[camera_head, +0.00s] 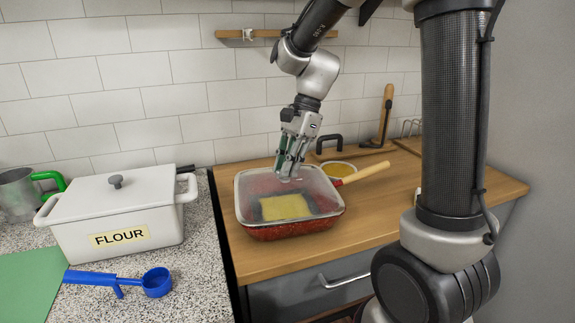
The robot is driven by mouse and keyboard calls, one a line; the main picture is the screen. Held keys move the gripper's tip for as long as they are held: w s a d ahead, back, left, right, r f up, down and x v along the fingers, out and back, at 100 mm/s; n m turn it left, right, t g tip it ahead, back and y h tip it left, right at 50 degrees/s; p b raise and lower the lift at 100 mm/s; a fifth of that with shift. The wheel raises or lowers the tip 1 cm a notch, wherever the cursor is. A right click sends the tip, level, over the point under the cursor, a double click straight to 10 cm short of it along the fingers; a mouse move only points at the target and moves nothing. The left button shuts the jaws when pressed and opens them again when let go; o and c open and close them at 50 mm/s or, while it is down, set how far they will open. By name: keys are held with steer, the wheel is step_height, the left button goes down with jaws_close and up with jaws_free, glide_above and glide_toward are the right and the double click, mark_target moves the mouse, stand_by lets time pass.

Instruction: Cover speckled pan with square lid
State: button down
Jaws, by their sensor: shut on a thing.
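The speckled pan (292,231) is red, rectangular and stands on the wooden counter. A clear square lid (327,203) with a pale rim lies over its opening, roughly lined up with it. I cannot tell whether the rim rests fully on the pan. Something yellow and square (285,206) shows through the lid.
A white flour box (118,218) and a blue measuring scoop (156,282) are on the speckled counter at left. The wooden counter (430,180) is partly clear at right.

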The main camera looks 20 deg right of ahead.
steer(key=shift+f, duration=0.1)
stand_by(0.3)
steer(key=c, duration=1.4)
jaws_free()
steer(key=v, duration=1.2)
